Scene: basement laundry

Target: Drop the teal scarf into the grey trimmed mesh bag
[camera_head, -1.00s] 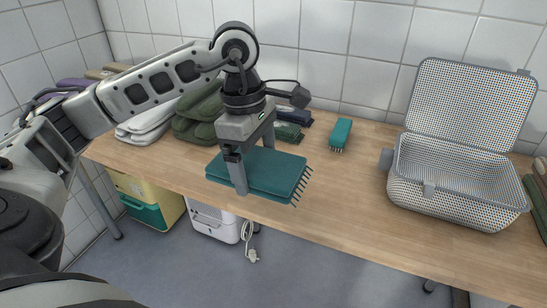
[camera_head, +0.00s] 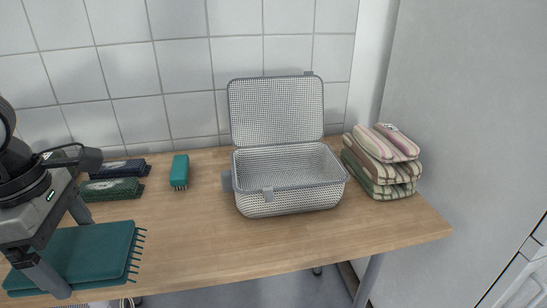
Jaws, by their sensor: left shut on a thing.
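The teal scarf (camera_head: 95,250) is a folded, fringed rectangle at the lower left, held above the table's front edge. My left gripper (camera_head: 62,250) is shut on it, one finger in front and one behind. The grey trimmed mesh bag (camera_head: 290,203) stands on the table in the middle of the view, to the right of the scarf. Its lid (camera_head: 277,112) is raised and its inside looks empty. My right gripper is not in view.
Striped folded cloths (camera_head: 383,165) are stacked right of the bag. The wooden table (camera_head: 200,232) is clear in front.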

